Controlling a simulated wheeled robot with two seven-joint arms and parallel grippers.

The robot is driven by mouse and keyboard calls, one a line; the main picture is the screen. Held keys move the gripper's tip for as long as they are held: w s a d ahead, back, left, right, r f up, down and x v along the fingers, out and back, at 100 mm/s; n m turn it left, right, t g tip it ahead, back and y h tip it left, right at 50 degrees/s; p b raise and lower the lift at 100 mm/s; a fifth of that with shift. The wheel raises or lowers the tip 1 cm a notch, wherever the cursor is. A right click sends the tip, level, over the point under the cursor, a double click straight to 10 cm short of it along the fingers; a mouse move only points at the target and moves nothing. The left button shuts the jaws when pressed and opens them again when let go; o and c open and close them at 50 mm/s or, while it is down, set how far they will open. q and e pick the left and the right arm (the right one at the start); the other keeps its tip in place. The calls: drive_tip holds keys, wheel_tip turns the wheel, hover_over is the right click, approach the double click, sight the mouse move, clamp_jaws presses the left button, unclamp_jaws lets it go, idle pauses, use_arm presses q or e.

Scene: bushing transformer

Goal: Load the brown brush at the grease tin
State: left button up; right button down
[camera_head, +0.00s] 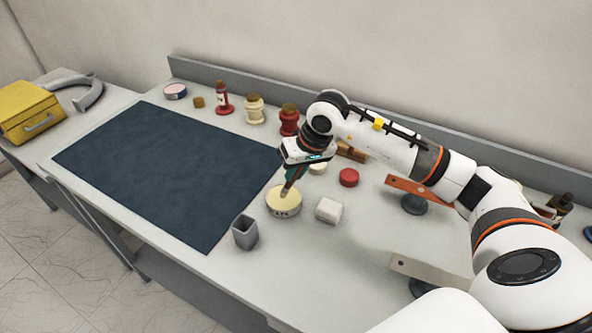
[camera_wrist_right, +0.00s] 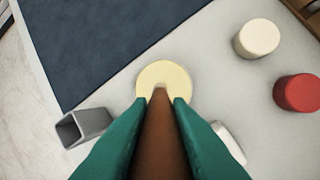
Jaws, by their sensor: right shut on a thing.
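The grease tin (camera_head: 284,203) is a round, low tin with a pale yellow top, standing on the grey bench; it also shows in the right wrist view (camera_wrist_right: 180,78). My right gripper (camera_head: 291,180) is above the tin, its green fingers (camera_wrist_right: 160,108) shut on the brown brush (camera_wrist_right: 160,140). The brush (camera_head: 286,189) points down, and its pale tip overlaps the tin's yellow top in both views. I cannot tell whether the tip touches the grease. My left gripper is not in view.
A grey square cup (camera_head: 245,232) stands left of the tin and a white block (camera_head: 329,210) right of it. A red round piece (camera_head: 348,177) and a cream one (camera_head: 318,168) lie behind. A dark mat (camera_head: 175,165) is bare; red and cream bushings (camera_head: 255,109) line the back.

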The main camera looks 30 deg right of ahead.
drive_tip(key=shift+s+f, duration=0.1)
drive_tip(key=shift+f, duration=0.05)
drive_tip(key=shift+r+p, duration=0.55)
drive_tip(key=shift+r, duration=0.6)
drive_tip(key=shift+r+p, duration=0.95)
drive_tip(key=shift+r, duration=1.55)
